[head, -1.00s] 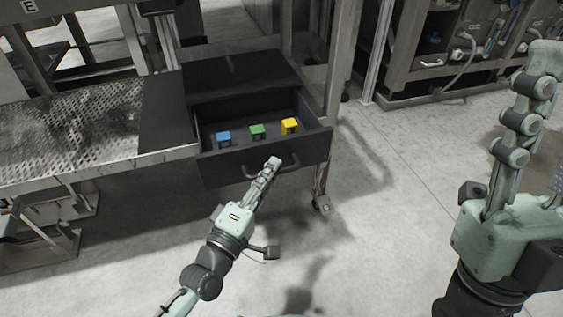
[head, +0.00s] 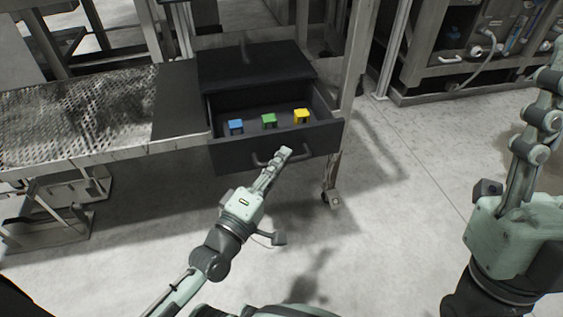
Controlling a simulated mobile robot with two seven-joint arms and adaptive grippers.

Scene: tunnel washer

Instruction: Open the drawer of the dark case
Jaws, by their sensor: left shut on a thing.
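The dark case (head: 255,62) stands at the end of the metal bench. Its drawer (head: 235,156) is pulled well out toward me. Inside the drawer lie a blue block (head: 236,126), a green block (head: 268,120) and a yellow block (head: 301,116) in a row. My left gripper (head: 283,155) is shut on the drawer's handle (head: 262,161), at about the middle of the drawer front; its fingers hide part of the handle. My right gripper (head: 547,90) is raised at the right edge, away from the case, and is partly cut off by the frame.
A perforated metal bench top (head: 75,110) runs left of the case. A frame leg with a caster (head: 332,198) stands just right of the drawer. A machine with hoses (head: 470,50) is at the back right. The floor before the drawer is clear.

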